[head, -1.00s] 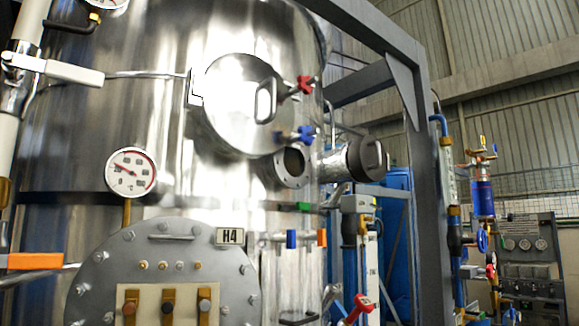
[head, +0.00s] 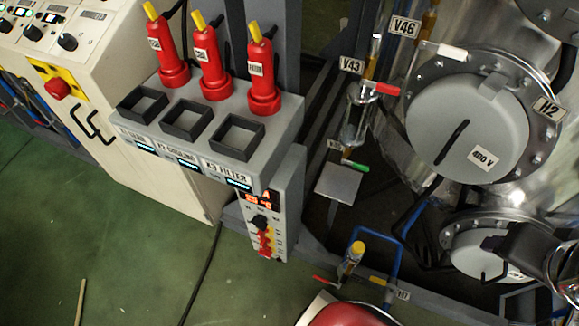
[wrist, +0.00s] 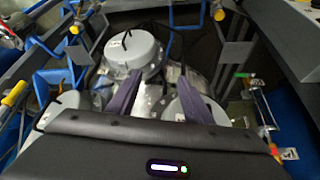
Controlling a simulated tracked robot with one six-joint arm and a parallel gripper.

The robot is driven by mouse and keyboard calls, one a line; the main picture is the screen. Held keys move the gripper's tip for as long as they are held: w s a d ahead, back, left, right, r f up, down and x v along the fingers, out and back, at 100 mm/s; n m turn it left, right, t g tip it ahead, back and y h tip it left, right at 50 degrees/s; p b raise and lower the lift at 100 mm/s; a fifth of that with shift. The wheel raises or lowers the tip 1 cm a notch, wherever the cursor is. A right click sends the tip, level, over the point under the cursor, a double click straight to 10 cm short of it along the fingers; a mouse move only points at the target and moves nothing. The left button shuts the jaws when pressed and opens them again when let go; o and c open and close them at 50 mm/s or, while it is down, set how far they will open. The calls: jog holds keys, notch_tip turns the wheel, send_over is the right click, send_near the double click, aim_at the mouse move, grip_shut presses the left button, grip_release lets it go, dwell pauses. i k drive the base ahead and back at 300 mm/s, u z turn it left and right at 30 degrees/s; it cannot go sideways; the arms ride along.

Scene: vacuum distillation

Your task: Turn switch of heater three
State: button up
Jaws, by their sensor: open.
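A grey round heater cover (head: 468,128) marked "400 V" is at the right of the head view, with a plate reading H2 (head: 549,108) on its rim. A second round cover (head: 480,243) sits lower right, partly hidden. No marking for heater three is readable. A narrow panel (head: 264,222) below the filter box has a lit red display, a black knob (head: 259,222) and several red switches (head: 265,243); their labels are too small to read. In the wrist view my gripper (wrist: 160,80) has its two purple fingers apart and nothing between them. Round grey covers (wrist: 134,48) lie beyond them.
A grey box (head: 210,130) carries three red handles with yellow tips and square black frames. A white cabinet (head: 140,130) with a red emergency button (head: 58,88) stands left. Valves and blue pipes (head: 385,250) crowd the middle right. Green floor (head: 110,250) is open lower left.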

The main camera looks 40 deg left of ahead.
aim_at(267, 252)
jog(key=u, duration=1.95)
